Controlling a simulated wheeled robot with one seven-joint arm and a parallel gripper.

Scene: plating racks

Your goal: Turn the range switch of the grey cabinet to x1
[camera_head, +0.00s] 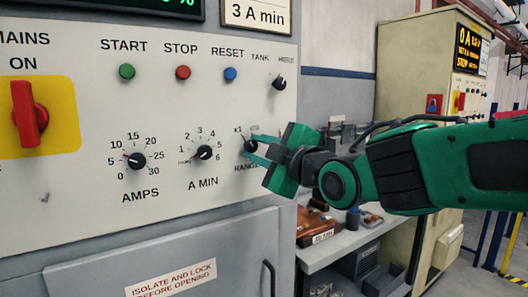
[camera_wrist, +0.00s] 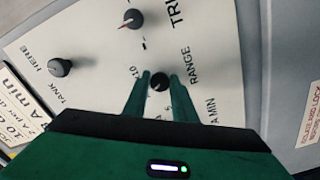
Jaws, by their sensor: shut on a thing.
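The range switch (camera_head: 250,146) is a small black knob on the grey cabinet (camera_head: 75,215), above the word RANGE. An "x1" mark shows at its upper left in the head view; the rest of its scale is behind my gripper. My green gripper (camera_head: 257,149) reaches in from the right, with its fingers shut on the knob. In the wrist view the range switch (camera_wrist: 160,81) sits between the two fingertips of my gripper (camera_wrist: 161,78). I cannot tell where the knob's pointer is set.
The A MIN knob (camera_head: 204,153) is close to the left of my fingers, and the TANK/HERE knob (camera_head: 279,83) is above. A red main switch (camera_head: 29,113) is at far left. A workbench (camera_head: 345,245) stands to the right of the cabinet, below my arm.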

